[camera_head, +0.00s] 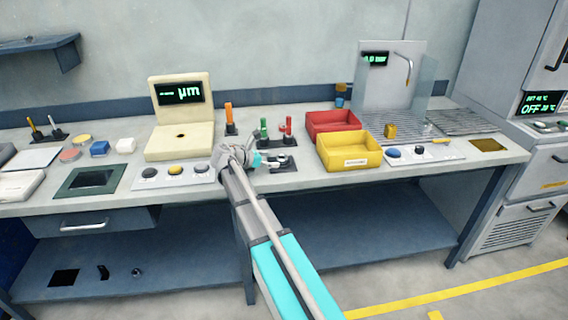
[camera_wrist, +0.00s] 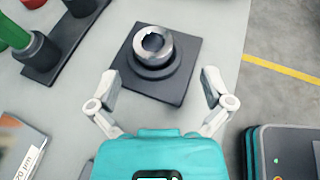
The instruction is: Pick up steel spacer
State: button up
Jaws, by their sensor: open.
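The steel spacer (camera_wrist: 153,60) is a shiny silver ring with a hole, sitting on a round dark stand on a square black pad (camera_wrist: 185,85) in the wrist view. My gripper (camera_wrist: 159,77) is open and empty. Its two pale fingers are spread to the left and right of the lower part of the pad, with the spacer ahead of and between their lines, apart from both. In the head view my gripper (camera_head: 266,160) is over the bench beside the black pad (camera_head: 291,166). The spacer is too small there to tell from the fingers.
A black holder (camera_wrist: 62,50) with a green-handled tool stands close on the upper left in the wrist view. The bench edge and floor are to the right. In the head view, red (camera_head: 333,119) and yellow (camera_head: 350,155) bins stand right of the pad, and a cream gauge (camera_head: 180,135) stands left.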

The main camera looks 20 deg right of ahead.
aim_at(285, 157)
jog(key=shift+d, duration=0.15)
jog(key=shift+w+b+x, duration=0.15)
jog(key=shift+b+x, duration=0.25)
jog(key=shift+x, duration=0.9)
jog(key=shift+w+b+x, duration=0.15)
jog(key=shift+b+x, duration=0.25)
jog(key=shift+x, duration=0.85)
jog(key=shift+r, duration=0.2)
jog(key=shift+c, duration=0.3)
grip_shut()
jog(key=shift+r, duration=0.15)
notch_tip(285, 157, up, 3)
jog(key=p, duration=0.3)
jog(key=shift+f, duration=0.2)
jog(key=s+a+r+p, duration=0.3)
jog(key=s+r+p, duration=0.7)
jog(key=s, duration=0.3)
jog(key=shift+s, duration=0.3)
